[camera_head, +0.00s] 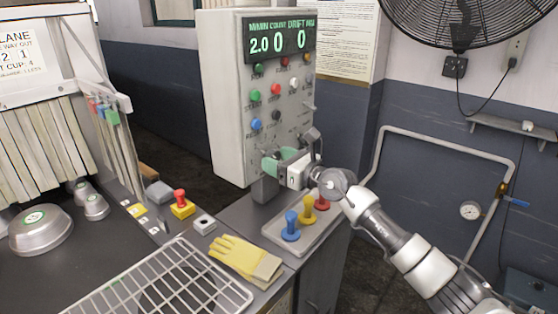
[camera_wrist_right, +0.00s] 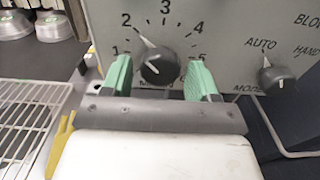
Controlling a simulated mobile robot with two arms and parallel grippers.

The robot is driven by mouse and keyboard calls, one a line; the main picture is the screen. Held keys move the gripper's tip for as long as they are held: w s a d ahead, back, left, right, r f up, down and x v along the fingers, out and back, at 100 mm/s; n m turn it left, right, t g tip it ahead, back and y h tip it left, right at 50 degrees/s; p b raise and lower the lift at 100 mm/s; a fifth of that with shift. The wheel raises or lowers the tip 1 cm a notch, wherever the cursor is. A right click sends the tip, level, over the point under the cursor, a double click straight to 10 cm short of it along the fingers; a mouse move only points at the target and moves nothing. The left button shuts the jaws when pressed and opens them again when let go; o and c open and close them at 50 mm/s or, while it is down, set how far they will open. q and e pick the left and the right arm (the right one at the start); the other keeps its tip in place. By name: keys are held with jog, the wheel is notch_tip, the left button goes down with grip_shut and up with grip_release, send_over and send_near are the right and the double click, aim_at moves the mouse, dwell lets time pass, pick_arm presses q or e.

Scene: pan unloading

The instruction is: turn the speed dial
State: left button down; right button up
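The speed dial (camera_wrist_right: 160,66) is a dark round knob on the grey control panel (camera_head: 287,100), with numbers 1 to 5 around it. Its white pointer is tilted up and left, towards the 2. My right gripper (camera_wrist_right: 160,80) is open, with one green fingertip on each side of the dial and a small gap showing on both sides. In the head view, my right gripper (camera_head: 276,163) is at the lower part of the panel and hides the dial. The green display (camera_head: 279,38) reads 2.0, 0 and 0. My left gripper is not in view.
A mode knob (camera_wrist_right: 277,79) marked AUTO and HAND is to the right of the dial. Several coloured buttons are higher on the panel. Below are a tray (camera_head: 318,232) with coloured knobbed pieces, a yellow glove (camera_head: 240,256) and a wire rack (camera_head: 165,285).

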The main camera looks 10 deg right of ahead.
jog(key=c, duration=0.7)
jog(key=shift+r+m+p, duration=0.15)
jog(key=shift+m+p, duration=0.45)
jog(key=shift+p, duration=0.3)
jog(key=m+p, duration=0.3)
jog(key=shift+r+p, duration=0.1)
jog(key=shift+p, duration=0.25)
jog(key=m+p, duration=0.2)
jog(key=shift+a+m+p, duration=0.1)
jog(key=shift+m+p, duration=0.3)
jog(key=shift+f+m+p, duration=0.2)
jog(key=shift+m+p, duration=0.4)
jog(key=shift+m, duration=0.3)
jog(key=o, duration=0.9)
